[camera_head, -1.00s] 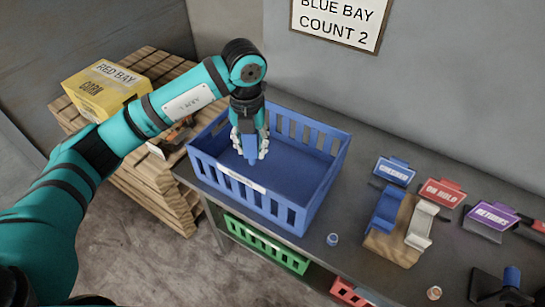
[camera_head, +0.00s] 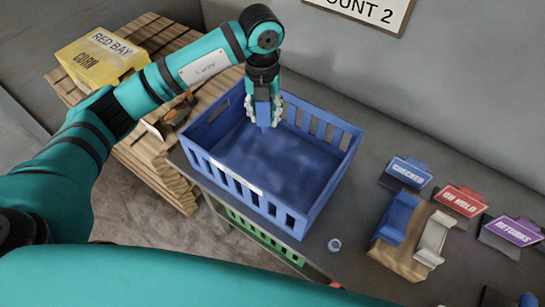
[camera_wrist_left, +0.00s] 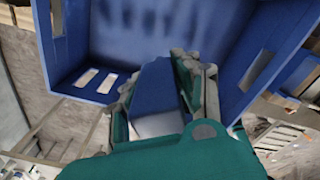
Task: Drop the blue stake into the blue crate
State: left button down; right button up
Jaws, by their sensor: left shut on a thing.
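My left gripper (camera_head: 263,112) points down over the blue crate (camera_head: 215,172) in the head view. It is shut on the blue stake (camera_head: 263,116), which hangs between the fingers above the crate floor. The left wrist view shows the stake (camera_wrist_left: 155,88) between the fingers, with the crate walls (camera_wrist_left: 250,60) around it. No other object shows on the visible crate floor. The stake's lower tip is over the crate, and I cannot tell its exact height. My right gripper is not in view; a teal arm link of mine crosses the bottom of the head view.
The crate stands on a grey table (camera_head: 345,200). To its right are a wooden block with a blue and a white holder (camera_head: 435,238), signs (camera_head: 405,172) and a small blue-white cap (camera_head: 334,245). A green crate (camera_head: 265,238) is below. A yellow corn box (camera_head: 100,58) sits on pallets at left.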

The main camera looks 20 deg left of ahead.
pick_arm(q)
jog(key=f, duration=0.2)
jog(key=shift+w+f+b, duration=0.3)
jog(key=shift+b, duration=0.1)
jog(key=shift+f, duration=0.15)
jog(key=c, duration=1.2)
grip_release()
jog(key=o, duration=0.3)
jog(key=shift+o, duration=0.2)
jog(key=shift+r, duration=0.45)
notch_tip(320, 180, up, 11)
jog(key=shift+r, duration=0.1)
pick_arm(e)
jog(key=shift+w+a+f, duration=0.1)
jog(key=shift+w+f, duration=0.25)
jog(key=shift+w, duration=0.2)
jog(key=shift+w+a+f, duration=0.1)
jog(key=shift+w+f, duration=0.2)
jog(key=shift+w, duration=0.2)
